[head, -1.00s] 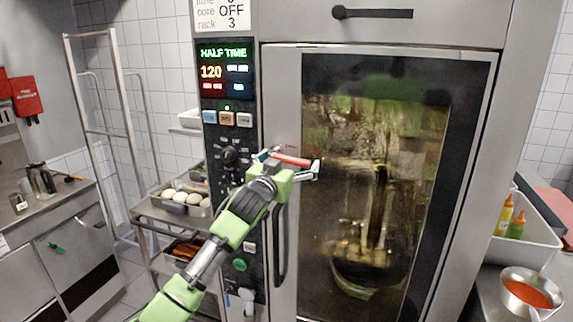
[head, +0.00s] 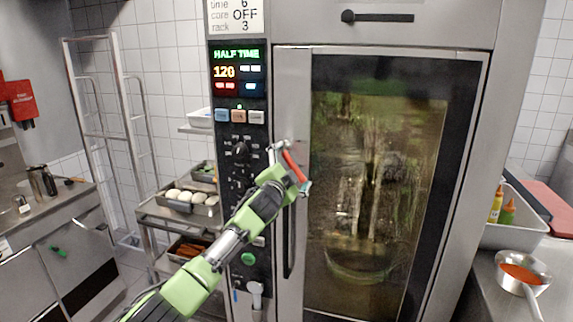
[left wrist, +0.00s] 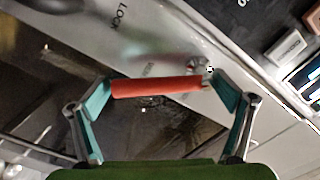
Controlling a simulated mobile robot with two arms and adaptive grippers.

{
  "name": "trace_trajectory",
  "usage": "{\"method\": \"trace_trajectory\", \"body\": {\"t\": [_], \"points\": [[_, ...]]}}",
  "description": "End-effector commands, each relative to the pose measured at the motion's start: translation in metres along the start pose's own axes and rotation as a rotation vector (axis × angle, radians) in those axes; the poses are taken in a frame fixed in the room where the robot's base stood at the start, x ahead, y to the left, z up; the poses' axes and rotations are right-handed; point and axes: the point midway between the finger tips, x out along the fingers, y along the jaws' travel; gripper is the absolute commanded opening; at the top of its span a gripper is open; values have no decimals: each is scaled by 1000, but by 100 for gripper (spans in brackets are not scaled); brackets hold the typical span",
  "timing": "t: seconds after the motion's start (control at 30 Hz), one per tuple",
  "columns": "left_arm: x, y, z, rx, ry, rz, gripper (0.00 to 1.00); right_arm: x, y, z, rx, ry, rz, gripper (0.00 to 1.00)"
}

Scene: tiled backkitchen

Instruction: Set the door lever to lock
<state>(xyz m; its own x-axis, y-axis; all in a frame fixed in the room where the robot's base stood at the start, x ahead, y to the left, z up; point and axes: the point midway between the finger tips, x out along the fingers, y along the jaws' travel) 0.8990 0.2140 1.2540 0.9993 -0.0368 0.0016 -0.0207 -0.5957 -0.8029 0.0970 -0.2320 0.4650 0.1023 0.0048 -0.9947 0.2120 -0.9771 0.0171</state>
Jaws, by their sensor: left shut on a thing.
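The red door lever (head: 293,165) is on the left edge of the oven door (head: 290,75), beside the control panel. It slants steeply down to the right in the head view. My left gripper (head: 288,168) is shut on it. In the left wrist view the red lever (left wrist: 157,87) lies between the two teal fingertips, which meet its two ends. The printed word LOCK (left wrist: 121,17) shows on the metal at the upper left, apart from the lever. A second word near the lever is blurred. My right gripper is not in view.
A dark vertical door handle (head: 289,240) hangs just below my left gripper. Control knobs (head: 240,149) are close on the left. A trolley (head: 150,212) with food pans stands at left. A counter with a saucepan (head: 523,272) is at right.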

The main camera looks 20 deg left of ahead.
Motion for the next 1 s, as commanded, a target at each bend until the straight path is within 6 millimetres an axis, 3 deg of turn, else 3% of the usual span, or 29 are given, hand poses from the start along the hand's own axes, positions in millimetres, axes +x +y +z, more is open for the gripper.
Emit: {"method": "trace_trajectory", "body": {"t": [0.5,1.0], "points": [[0,-4,21,452,-4,1,56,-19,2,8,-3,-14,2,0],[0,-9,31,643,-5,1,56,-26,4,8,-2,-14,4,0]]}}
